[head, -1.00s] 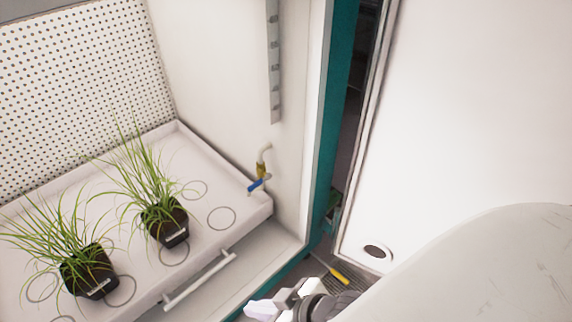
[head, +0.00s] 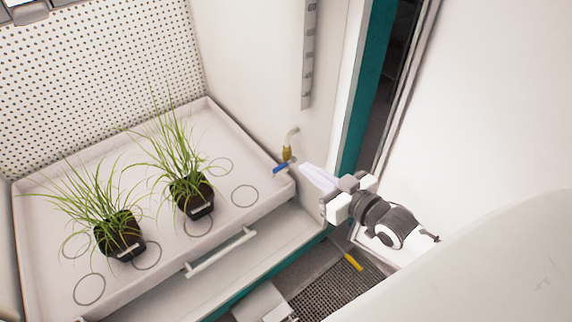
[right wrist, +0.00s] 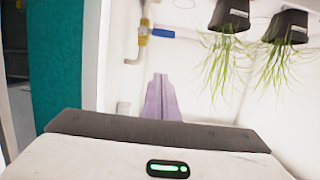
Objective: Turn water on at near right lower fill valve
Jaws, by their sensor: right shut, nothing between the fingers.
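The fill valve (head: 287,153) is a brass body on a bent pale pipe at the chamber's right wall, just above the tray's corner. Its blue handle (head: 282,168) points left in the head view, crosswise to the pipe. In the right wrist view, which is upside down, the brass valve (right wrist: 142,40) and blue handle (right wrist: 161,32) show near the top. My right gripper (head: 306,170) is just right of the valve, pointing at it. Its pale fingers (right wrist: 161,98) are shut and empty, with a gap to the handle. My left gripper is not in view.
A white tray (head: 240,222) holds two potted grass plants (head: 190,190) (head: 118,232), left of the valve. A white bar handle (head: 221,252) is on the front. The teal door frame (head: 366,85) and white door panel (head: 500,90) stand close on the right.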

